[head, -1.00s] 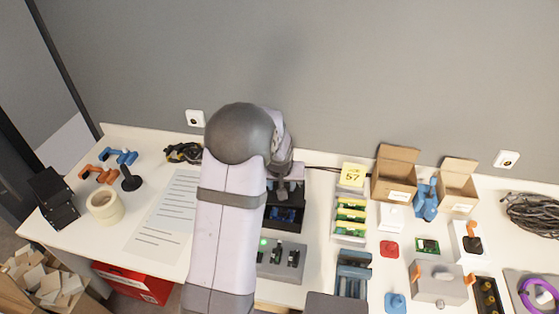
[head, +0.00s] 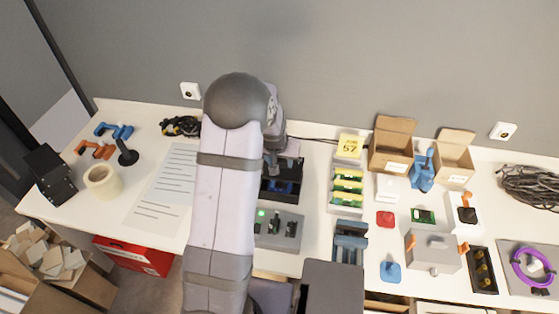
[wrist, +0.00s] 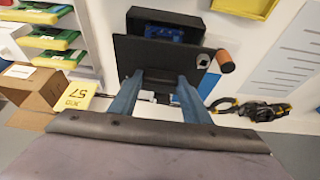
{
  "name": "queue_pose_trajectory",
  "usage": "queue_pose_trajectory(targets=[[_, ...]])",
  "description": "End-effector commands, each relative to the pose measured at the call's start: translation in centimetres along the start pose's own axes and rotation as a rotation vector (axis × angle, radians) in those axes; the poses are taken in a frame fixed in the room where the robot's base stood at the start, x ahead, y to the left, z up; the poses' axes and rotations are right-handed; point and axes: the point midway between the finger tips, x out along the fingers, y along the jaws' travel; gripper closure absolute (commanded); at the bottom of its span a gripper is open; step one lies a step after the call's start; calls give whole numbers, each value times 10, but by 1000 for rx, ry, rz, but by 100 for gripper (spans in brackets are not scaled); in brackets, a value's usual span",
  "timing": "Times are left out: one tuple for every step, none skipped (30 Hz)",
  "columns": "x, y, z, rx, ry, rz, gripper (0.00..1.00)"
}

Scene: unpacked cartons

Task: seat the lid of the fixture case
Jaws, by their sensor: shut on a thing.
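The fixture case (head: 267,196) is a black box with blue contents, behind the grey switch box in the head view. In the wrist view, the case (wrist: 150,13) lies at the top with its blue inside partly showing. A flat black lid (wrist: 128,50) is in front of it, overlapping its near side in the picture. My gripper (wrist: 160,82) is shut on the lid at its near edge, between two blue fingers. In the head view my gripper (head: 272,166) is at the case's back, partly hidden by my arm. Whether the lid touches the case cannot be told.
A grey switch box (head: 280,228) with a green light stands in front of the case. A rack of green boards (head: 347,188) is to the right. An orange cylinder (wrist: 225,62) shows beside the lid. A paper sheet (head: 165,190) lies left of my arm.

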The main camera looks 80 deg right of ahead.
Motion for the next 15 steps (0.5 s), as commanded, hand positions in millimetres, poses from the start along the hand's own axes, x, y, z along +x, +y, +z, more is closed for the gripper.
queue_pose_trajectory(targets=[[2, 0, 1, 0, 0, 0, 82], [3, 0, 1, 0, 0, 0, 82], [5, 0, 2, 0, 0, 0, 82], [6, 0, 3, 0, 0, 0, 82], [8, 0, 3, 0, -1, 0, 82], [10, 0, 4, 0, -1, 0, 82], [12, 0, 5, 0, -1, 0, 82], [14, 0, 6, 0, -1, 0, 82], [16, 0, 7, 0, -1, 0, 82], [18, 0, 8, 0, -1, 0, 82], [20, 0, 9, 0, -1, 0, 82], [24, 0, 10, 0, 0, 0, 82], [26, 0, 11, 0, 0, 0, 82], [28, 0, 12, 0, 0, 0, 82], [32, 0, 13, 0, 0, 0, 82]])
